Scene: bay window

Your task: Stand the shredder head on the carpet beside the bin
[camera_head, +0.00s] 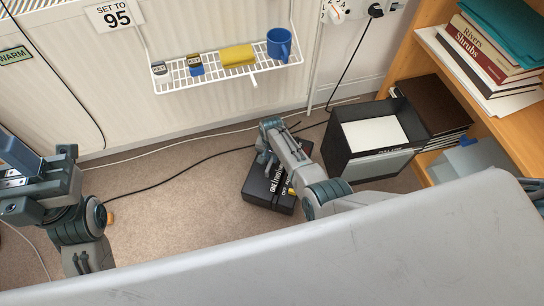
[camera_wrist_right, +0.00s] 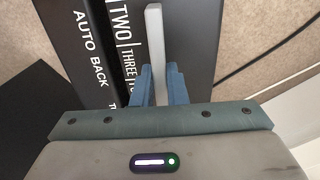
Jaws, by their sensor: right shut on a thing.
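The shredder head (camera_head: 256,190) is a flat black box with white lettering, left of the bin and low over the carpet (camera_head: 170,195). I cannot tell whether it touches the carpet. My right gripper (camera_head: 265,158) is above it. In the right wrist view its blue fingers (camera_wrist_right: 157,86) are shut on a light grey bar (camera_wrist_right: 155,40) on the head, beside the lettering. The arm hides part of the head. The bin (camera_head: 345,150) is an open black box with white paper inside. My left gripper (camera_head: 12,180) is at the left edge, partly cut off, away from these things.
A wooden shelf unit (camera_head: 420,50) with books stands right of the bin. A wire rack (camera_head: 225,75) with a blue mug hangs on the radiator. Black and white cables cross the carpet. A large grey surface (camera_head: 300,265) fills the foreground. Carpet left of the head is mostly clear.

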